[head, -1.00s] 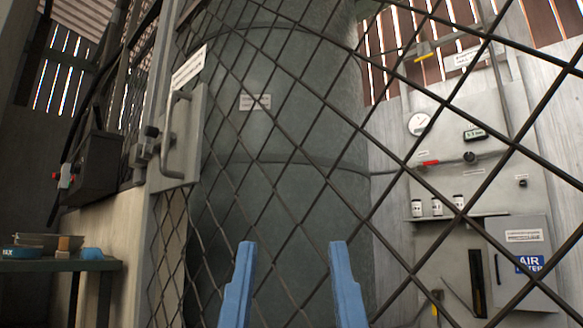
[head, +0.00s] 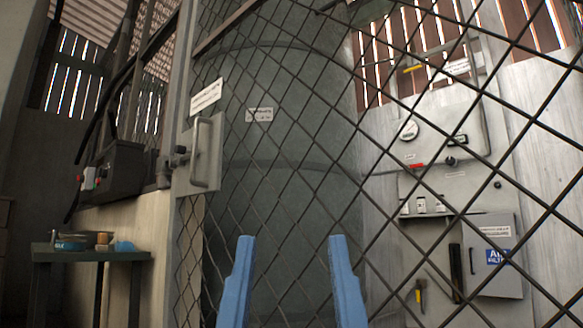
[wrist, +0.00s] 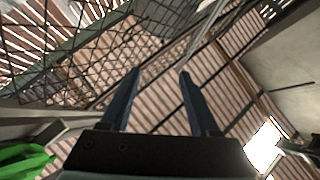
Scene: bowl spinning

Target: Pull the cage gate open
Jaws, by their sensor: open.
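The cage gate is a dark wire mesh (head: 330,182) that fills the middle and right of the head view. A grey latch plate with a bar handle (head: 203,153) sits at its left edge, beside a pale post. My gripper (head: 290,240) shows as two blue fingers, open and empty, at the bottom middle of the head view, to the right of and below the handle and apart from it. In the wrist view my gripper (wrist: 157,75) is open with nothing between the fingers. Mesh (wrist: 60,50) crosses the upper left there; I cannot make out the handle in that view.
Behind the mesh stand a large grey tank (head: 270,75) and a wall panel with gauges (head: 440,130). A dark box with buttons (head: 118,170) is mounted left of the post. A small table (head: 90,255) with bowls stands at the lower left.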

